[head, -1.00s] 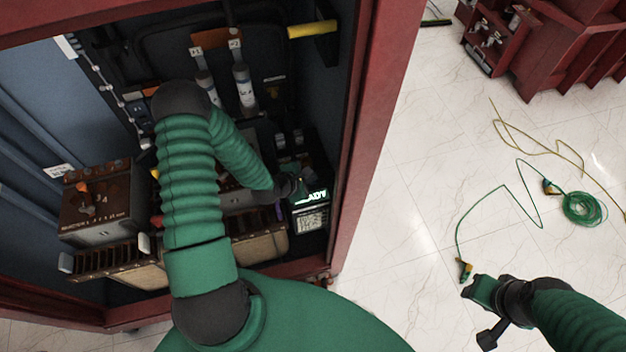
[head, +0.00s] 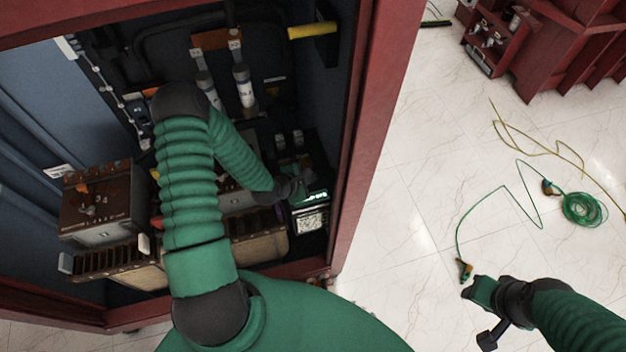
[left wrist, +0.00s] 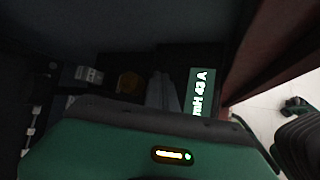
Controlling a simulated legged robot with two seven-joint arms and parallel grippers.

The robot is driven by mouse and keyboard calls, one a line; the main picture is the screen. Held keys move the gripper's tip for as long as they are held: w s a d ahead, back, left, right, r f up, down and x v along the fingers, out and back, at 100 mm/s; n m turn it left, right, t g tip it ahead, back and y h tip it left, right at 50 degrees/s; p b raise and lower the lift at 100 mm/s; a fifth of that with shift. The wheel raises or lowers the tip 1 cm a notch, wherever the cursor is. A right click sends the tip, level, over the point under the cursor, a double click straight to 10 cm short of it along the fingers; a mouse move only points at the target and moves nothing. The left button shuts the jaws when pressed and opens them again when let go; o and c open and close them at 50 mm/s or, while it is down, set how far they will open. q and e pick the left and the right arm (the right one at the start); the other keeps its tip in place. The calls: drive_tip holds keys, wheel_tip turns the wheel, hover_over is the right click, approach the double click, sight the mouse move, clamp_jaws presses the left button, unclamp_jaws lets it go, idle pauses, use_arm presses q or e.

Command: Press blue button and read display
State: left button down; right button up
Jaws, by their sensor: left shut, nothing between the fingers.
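A dark meter with a small pale display (head: 312,218) and a lit green panel (head: 318,196) sits in the cabinet's lower right corner. The display's characters are too small to read. The lit panel with white characters also shows in the left wrist view (left wrist: 200,92). My left gripper (head: 308,180) is shut and empty, at the upper edge of the meter and partly over the panel. Contact cannot be told. I cannot make out a blue button in either view. My right gripper (head: 474,290) is outside the cabinet, above the floor; its fingers are unclear.
The red cabinet frame (head: 370,130) stands close to the right of the meter. A brown-topped box (head: 100,200) and a ribbed block (head: 260,245) lie left. White cylinders (head: 243,85) hang above. A green cable coil (head: 583,208) lies on the open floor.

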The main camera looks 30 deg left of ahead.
use_arm(q)
drive_tip(key=shift+r+p, duration=0.4)
drive_tip(key=shift+r, duration=0.25)
wheel_tip(320, 180, up, 5)
drive_tip(key=p, duration=0.4)
drive_tip(key=shift+r+p, duration=0.1)
drive_tip(key=shift+p, duration=0.25)
